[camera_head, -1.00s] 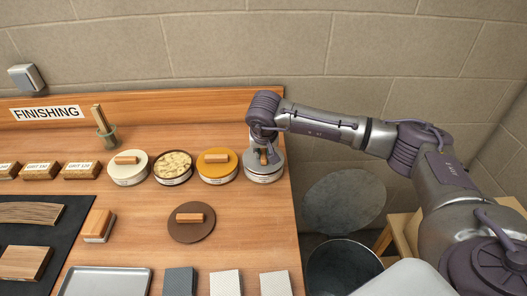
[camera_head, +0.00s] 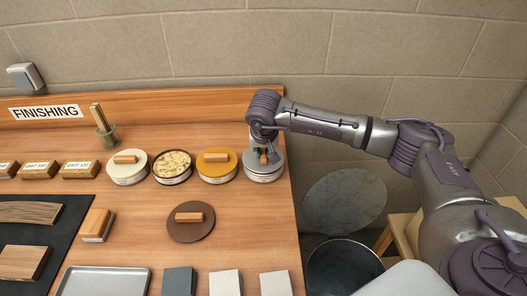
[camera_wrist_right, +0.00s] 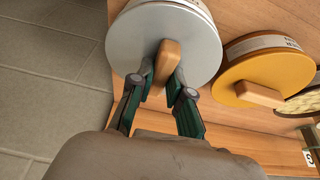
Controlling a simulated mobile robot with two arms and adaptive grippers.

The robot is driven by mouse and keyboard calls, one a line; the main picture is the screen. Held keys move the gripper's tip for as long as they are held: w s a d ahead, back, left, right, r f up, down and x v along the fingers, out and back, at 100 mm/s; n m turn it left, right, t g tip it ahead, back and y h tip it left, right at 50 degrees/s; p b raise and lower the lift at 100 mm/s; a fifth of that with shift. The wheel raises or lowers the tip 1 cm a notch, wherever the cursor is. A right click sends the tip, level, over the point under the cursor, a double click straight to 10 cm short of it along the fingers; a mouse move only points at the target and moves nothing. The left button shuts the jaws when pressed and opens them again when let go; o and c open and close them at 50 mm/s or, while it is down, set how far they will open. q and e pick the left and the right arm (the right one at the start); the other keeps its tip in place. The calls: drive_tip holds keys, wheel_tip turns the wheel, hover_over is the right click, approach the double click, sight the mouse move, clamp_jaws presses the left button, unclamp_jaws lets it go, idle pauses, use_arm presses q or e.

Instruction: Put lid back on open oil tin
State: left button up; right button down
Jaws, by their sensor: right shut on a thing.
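My right gripper (camera_head: 264,153) is over the grey tin (camera_head: 264,175) at the bench's right end. In the right wrist view its fingers (camera_wrist_right: 163,82) are shut on the wooden handle of the round grey lid (camera_wrist_right: 200,55). The lid lies on or very close above its tin; I cannot tell whether it is fully seated. An open tin (camera_head: 172,167) with pale yellowish contents stands between a cream-lidded tin (camera_head: 127,168) and a yellow-lidded tin (camera_head: 217,167). A brown lid (camera_head: 190,232) with a wooden handle lies flat on the bench in front. My left gripper is not in view.
The yellow-lidded tin stands close beside the grey one. A brush pot (camera_head: 107,136) stands behind the tins. Sanding blocks (camera_head: 80,170), a metal tray (camera_head: 105,283) and abrasive sheets (camera_head: 225,283) lie left and front. A bin (camera_head: 343,270) stands right of the bench edge.

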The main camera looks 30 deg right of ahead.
drive_tip(key=c, duration=0.5)
unclamp_jaws()
drive_tip(key=shift+c, duration=0.2)
drive_tip(key=shift+r, duration=0.1)
drive_tip(key=shift+r+p, duration=1.85)
drive_tip(key=shift+r, duration=1.55)
clamp_jaws()
